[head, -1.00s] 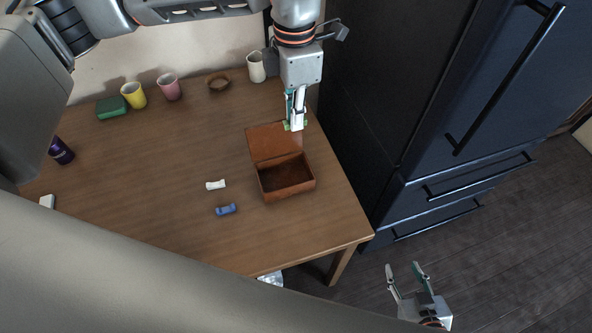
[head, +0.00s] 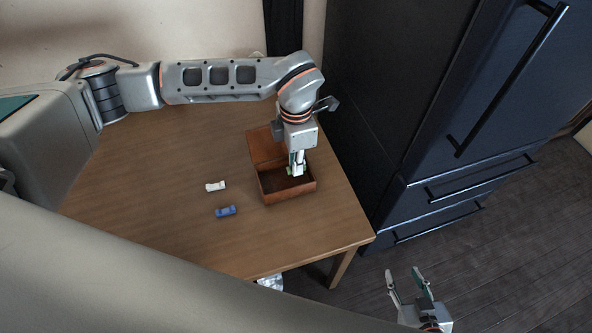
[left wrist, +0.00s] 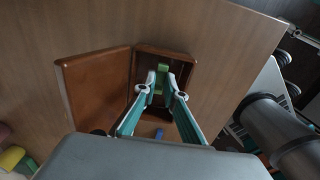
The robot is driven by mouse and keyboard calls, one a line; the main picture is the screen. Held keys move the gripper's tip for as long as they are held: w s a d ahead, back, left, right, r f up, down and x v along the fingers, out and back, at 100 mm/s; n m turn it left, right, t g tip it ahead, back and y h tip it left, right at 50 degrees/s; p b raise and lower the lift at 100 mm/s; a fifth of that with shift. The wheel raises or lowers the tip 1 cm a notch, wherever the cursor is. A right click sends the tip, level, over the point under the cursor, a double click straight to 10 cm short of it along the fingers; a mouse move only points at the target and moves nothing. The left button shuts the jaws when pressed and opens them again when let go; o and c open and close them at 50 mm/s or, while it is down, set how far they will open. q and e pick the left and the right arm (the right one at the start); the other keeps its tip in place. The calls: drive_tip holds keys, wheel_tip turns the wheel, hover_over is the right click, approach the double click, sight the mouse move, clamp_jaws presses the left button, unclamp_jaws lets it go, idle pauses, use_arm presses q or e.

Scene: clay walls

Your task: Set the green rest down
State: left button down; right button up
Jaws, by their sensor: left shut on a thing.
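My left gripper (head: 297,171) is shut on the green rest, at the right side of the open brown box. In the left wrist view the green rest (left wrist: 161,78) shows between the fingertips, with the box interior behind it; whether it touches the box floor I cannot tell. In the head view only a sliver of green shows at the fingertips. The box (head: 289,197) stands on the table with its lid (head: 262,148) folded back. My right gripper (head: 408,276) is open and empty, off the table above the floor.
A white rest (head: 215,186) and a blue rest (head: 225,211) lie on the table (head: 165,215), left of the box. A dark fridge (head: 400,120) stands close to the right. In the left wrist view, a yellow cup (left wrist: 11,157) shows at the lower left.

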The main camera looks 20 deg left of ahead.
use_arm(q)
drive_tip(key=shift+f, duration=1.85)
drive_tip(key=c, duration=2.1)
unclamp_jaws()
drive_tip(key=shift+f, duration=0.15)
wheel_tip(320, 180, up, 12)
drive_tip(key=shift+r, duration=0.2)
drive_tip(key=shift+s, duration=0.1)
